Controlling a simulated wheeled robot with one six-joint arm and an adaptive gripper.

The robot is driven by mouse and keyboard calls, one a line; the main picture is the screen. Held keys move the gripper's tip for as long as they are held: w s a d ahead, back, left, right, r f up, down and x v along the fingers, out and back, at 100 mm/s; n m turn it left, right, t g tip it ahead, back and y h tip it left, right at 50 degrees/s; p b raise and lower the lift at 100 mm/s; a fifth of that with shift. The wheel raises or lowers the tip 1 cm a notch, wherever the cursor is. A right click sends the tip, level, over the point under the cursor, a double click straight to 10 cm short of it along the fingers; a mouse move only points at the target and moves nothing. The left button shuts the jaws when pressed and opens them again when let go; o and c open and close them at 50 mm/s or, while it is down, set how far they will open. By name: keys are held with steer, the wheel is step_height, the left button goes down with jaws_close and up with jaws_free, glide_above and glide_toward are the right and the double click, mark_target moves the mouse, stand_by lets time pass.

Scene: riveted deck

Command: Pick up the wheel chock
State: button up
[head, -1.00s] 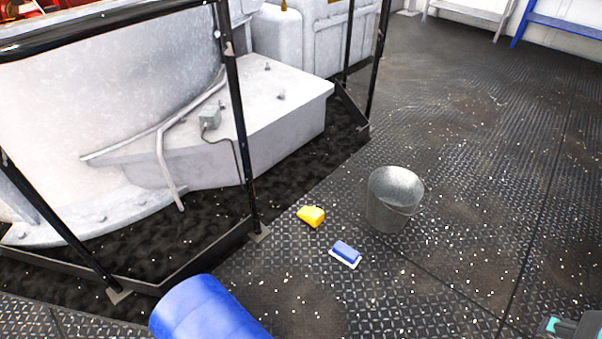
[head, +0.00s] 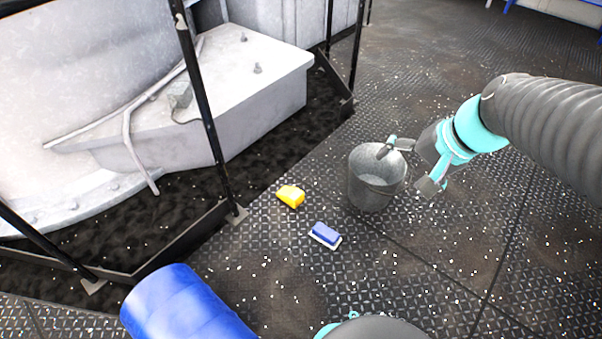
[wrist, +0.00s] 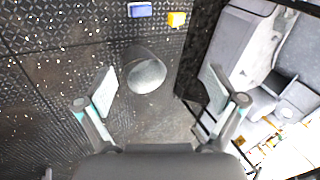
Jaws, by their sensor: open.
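The wheel chock (head: 290,196) is a small yellow wedge lying on the deck, left of the metal bucket and near the railing foot. It also shows at the top of the wrist view (wrist: 177,19). My gripper (head: 411,166) is open and empty, above and to the right of the bucket in the head view. In the wrist view my gripper's fingers (wrist: 161,92) are spread wide, with the bucket between and beyond them. The chock is well apart from the fingers, and nothing covers it.
A grey metal bucket (head: 371,190) stands just right of the chock, between it and my gripper. A blue and white brush or sponge (head: 325,235) lies in front of the chock. A blue drum (head: 183,312) is at the lower left. A black railing (head: 205,110) stands behind left.

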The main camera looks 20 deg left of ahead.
mark_target(295, 193)
steer(key=w+a+f+m+g+y+b, duration=0.2)
steer(key=w+a+f+m+y, duration=0.6)
steer(key=w+a+f, duration=1.1)
steer(key=w+a+f+m+t, duration=0.1)
steer(key=f+m, duration=0.3)
steer(key=f, duration=0.7)
steer(key=w+a+f+m+t+b, duration=0.1)
steer(key=w+f+m+t, duration=0.1)
steer(key=f, duration=1)
steer(key=w+a+f+m+t+b, duration=0.1)
steer(key=w+f+m, duration=0.2)
steer(key=f, duration=0.9)
steer(key=shift+w+a+f+m+t, duration=0.1)
steer(key=shift+w+f+m+t, duration=0.1)
steer(key=shift+m, duration=0.45)
steer(key=shift+w+a+f+m+t, duration=0.1)
steer(key=shift+m+t, duration=0.1)
steer(key=shift+m, duration=0.45)
steer(key=b+x, duration=0.1)
steer(key=x, duration=0.6)
steer(key=shift+a+f, duration=0.15)
steer(key=shift+r+b+x, duration=0.2)
steer(key=shift+x, duration=1.3)
steer(key=shift+r+b+x, duration=0.15)
steer(key=shift+r+x, duration=0.1)
steer(key=shift+x, duration=1.2)
steer(key=shift+w+a, duration=0.15)
steer(key=shift+c, duration=0.3)
steer(key=c, duration=1.3)
